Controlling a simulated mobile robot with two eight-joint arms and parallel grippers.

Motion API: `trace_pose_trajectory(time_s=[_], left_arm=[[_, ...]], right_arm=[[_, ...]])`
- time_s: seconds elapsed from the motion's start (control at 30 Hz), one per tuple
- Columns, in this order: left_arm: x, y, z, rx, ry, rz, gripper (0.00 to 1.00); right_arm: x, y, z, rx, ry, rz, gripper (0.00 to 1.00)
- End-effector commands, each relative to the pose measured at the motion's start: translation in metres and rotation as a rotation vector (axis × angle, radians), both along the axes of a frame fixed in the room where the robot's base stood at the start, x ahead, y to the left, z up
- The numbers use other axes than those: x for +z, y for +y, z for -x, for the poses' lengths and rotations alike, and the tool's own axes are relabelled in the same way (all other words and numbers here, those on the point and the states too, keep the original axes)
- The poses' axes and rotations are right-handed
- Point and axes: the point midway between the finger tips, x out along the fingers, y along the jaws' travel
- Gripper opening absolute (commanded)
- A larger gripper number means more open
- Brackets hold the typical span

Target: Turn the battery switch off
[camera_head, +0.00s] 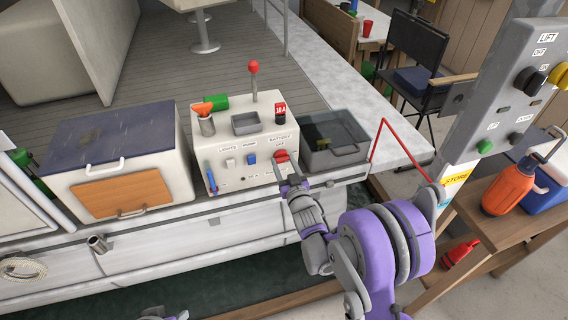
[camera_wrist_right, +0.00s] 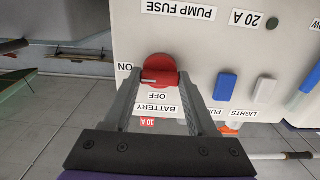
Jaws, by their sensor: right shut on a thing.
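The battery switch (camera_head: 281,156) is a red rotary knob at the right of the cream control panel's front (camera_head: 228,182). It also shows in the right wrist view (camera_wrist_right: 160,70), with ON to its left and OFF below it. A pale mark on the knob lies toward the ON side. My right gripper (camera_head: 286,170) is at the panel front, shut on the switch; its two fingers (camera_wrist_right: 158,80) are on either side of the knob. My left gripper is not in view; only a bit of purple arm shows at the bottom edge.
The panel also has a white lights switch (camera_head: 231,163) and a blue pump switch (camera_head: 251,158). A red-knobbed lever (camera_head: 254,82) rises behind. A grey lidded bin (camera_head: 335,138) stands right of the panel, a white cooler-like box (camera_head: 120,160) left. A grey lift post (camera_head: 505,90) stands at right.

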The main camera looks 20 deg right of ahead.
Motion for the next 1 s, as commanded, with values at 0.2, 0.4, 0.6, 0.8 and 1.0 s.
trace_pose_trajectory(time_s=[0.2, 0.4, 0.6, 0.8, 1.0], left_arm=[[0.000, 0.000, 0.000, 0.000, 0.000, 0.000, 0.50], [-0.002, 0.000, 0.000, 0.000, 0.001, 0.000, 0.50], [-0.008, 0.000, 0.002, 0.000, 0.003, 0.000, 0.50], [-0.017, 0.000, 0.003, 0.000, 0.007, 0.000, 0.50], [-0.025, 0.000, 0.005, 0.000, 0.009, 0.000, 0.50]], right_arm=[[0.000, 0.000, 0.000, 0.000, 0.000, 0.001, 0.02], [-0.001, 0.000, 0.000, 0.000, -0.001, 0.032, 0.02], [-0.001, 0.000, 0.001, 0.000, -0.003, 0.132, 0.02], [-0.002, 0.000, 0.001, 0.000, -0.009, 0.298, 0.02], [-0.002, 0.000, 0.000, 0.000, -0.016, 0.488, 0.02]])
